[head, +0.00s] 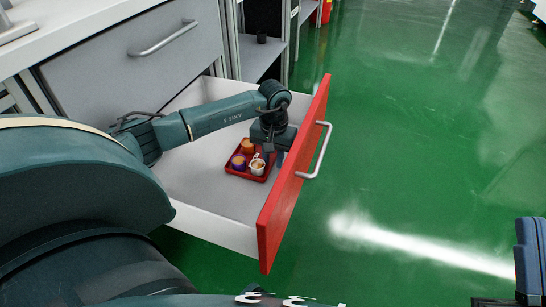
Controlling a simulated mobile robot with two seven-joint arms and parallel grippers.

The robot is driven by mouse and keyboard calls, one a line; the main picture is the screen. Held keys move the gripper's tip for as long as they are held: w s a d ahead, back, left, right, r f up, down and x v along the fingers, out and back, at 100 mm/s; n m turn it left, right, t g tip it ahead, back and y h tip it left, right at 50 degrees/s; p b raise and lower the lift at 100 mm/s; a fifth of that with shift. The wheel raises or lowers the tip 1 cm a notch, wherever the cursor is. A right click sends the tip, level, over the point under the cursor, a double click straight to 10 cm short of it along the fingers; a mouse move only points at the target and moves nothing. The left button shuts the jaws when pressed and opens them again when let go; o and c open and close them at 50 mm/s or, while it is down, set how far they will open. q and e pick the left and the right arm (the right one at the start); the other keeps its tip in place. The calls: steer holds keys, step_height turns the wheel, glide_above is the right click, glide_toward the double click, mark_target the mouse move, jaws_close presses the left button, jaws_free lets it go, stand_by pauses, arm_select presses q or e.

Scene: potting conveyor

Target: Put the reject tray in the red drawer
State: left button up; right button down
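The red drawer (292,180) is pulled open, with a red front, a silver handle and a pale interior. A small red tray (235,170) sits inside it near the front panel. My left gripper (268,156) reaches down over the tray's far right side, close to the cups. Its fingertips are partly hidden, so I cannot tell whether they grip the tray. My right gripper (529,258) shows only partly at the right edge, away from the drawer.
A grey closed drawer (135,60) with a handle is in the cabinet at the upper left, under a white worktop (75,22). Shelving stands behind the open drawer. The green floor (420,130) to the right is clear.

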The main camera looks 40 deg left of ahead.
arm_select(q)
steer(key=shift+r, duration=0.15)
